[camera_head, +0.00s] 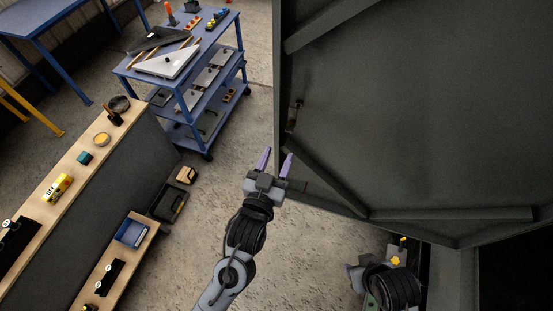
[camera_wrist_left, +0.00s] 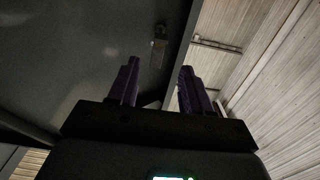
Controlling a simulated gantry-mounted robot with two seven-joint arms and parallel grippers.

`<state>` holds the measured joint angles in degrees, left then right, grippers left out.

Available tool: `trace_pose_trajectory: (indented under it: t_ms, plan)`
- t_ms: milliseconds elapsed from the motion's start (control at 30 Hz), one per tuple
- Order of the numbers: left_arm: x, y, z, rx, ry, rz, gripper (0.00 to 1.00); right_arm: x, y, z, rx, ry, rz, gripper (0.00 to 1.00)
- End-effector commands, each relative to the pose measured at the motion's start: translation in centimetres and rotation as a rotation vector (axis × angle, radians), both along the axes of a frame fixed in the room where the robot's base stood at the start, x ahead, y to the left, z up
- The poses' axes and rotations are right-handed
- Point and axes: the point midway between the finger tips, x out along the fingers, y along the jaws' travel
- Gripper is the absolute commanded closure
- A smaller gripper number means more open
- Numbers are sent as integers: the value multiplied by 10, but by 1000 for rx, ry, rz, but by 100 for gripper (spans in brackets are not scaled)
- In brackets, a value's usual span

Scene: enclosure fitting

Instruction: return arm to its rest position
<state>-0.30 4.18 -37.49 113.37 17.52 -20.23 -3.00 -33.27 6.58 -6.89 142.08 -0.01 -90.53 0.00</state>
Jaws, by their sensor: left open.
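My left arm comes up from the bottom of the head view. Its gripper (camera_head: 277,157) has two purple fingers spread apart with nothing between them. The fingertips are close to the left edge of a large dark grey enclosure panel (camera_head: 430,110); I cannot tell whether they touch it. In the left wrist view the open fingers (camera_wrist_left: 158,76) point up toward the dark panel (camera_wrist_left: 75,60) and a small latch-like fitting (camera_wrist_left: 159,42) near its edge. My right gripper (camera_head: 356,277) shows only partly at the lower right, with its fingers unclear.
A blue cart (camera_head: 180,93) with panels and parts stands at the upper left. A wooden-topped counter (camera_head: 75,185) with small items and a lower shelf (camera_head: 118,262) lie on the left. Concrete floor (camera_head: 225,125) is clear between cart and enclosure.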

Motion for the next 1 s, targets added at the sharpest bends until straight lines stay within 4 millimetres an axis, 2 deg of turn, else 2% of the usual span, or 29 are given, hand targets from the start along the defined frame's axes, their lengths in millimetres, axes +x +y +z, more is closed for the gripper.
trace_pose_trajectory:
  t_ms: [433,533,600,667,767,867,900,1000]
  plan:
    - [-2,0,-2,1,5,0,51,0,-2,1,-9,0,6,57]
    - [-9,0,-12,2,36,0,51,0,-2,5,-9,0,5,57]
    - [-17,6,-26,4,75,11,51,0,-2,10,-9,0,5,57]
    - [-25,20,-37,3,113,36,51,0,-2,16,-9,0,5,57]
    - [-42,54,-50,1,182,86,51,0,-2,28,-9,0,5,57]
    - [-71,100,-68,37,340,134,51,0,-2,42,-8,-1,5,57]
    - [-86,120,-75,61,421,150,51,0,-2,47,-7,-1,4,57]
    - [-124,162,-89,129,622,179,51,1,-1,55,-5,-3,3,57]
